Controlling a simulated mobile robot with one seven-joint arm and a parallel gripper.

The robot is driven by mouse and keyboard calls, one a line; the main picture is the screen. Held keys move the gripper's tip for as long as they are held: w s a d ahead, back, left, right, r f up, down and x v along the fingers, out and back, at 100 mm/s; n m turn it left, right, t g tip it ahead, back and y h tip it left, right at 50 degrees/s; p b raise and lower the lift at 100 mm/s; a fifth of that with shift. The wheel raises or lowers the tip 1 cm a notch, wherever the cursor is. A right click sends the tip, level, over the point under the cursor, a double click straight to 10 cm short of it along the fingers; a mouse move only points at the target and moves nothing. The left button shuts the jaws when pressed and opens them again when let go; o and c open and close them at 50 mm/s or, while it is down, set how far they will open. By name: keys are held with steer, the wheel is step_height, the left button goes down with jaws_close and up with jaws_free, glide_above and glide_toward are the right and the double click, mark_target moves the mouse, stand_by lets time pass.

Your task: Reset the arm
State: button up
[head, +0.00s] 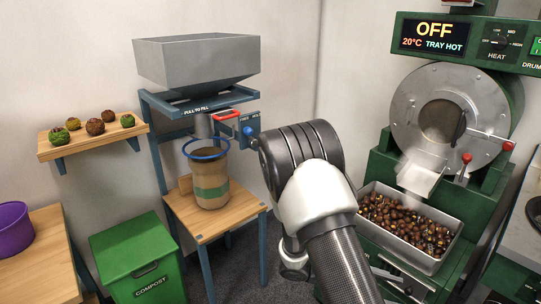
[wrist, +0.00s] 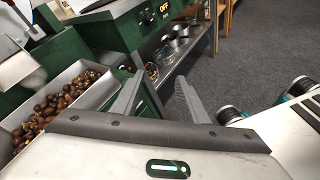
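My arm reaches into the head view from the bottom, with its dark elbow bent in the middle of the picture. My gripper (wrist: 159,82) shows in the wrist view with its two grey fingers apart and nothing between them. I cannot make out the gripper in the head view. In the wrist view, the metal tray of chestnuts (wrist: 84,97) lies to the left of the fingers. The same tray (head: 370,232) stands under the roaster chute in the head view, full of brown chestnuts.
The green roaster (head: 440,115) stands at the right, its display reading OFF and TRAY HOT. A hopper (head: 195,62) stands above a blue-rimmed bag (head: 211,188) on a wooden stand. A green compost bin (head: 137,262), a purple bucket (head: 12,228) and a shelf (head: 85,143) are at the left.

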steer(key=s+a+r+m+t+y, duration=0.2)
steer(key=s+a+r+m+y, duration=0.25)
steer(key=r, duration=0.45)
steer(key=s+a+r+m+t+y, duration=0.3)
steer(key=a+r+y, duration=0.25)
steer(key=r, duration=0.25)
steer(key=s+a+r+m+t+y, duration=0.2)
steer(key=s+a+r+m+y, duration=0.25)
steer(key=r, duration=0.45)
step_height(320, 180, up, 20)
steer(key=p, duration=2)
steer(key=shift+a+r+n+h, duration=0.15)
steer(key=shift+a+n+h, duration=0.2)
steer(key=shift+a, duration=0.1)
steer(key=shift+w, duration=0.1)
steer(key=shift+c, duration=1.1)
steer(key=shift+d, duration=0.15)
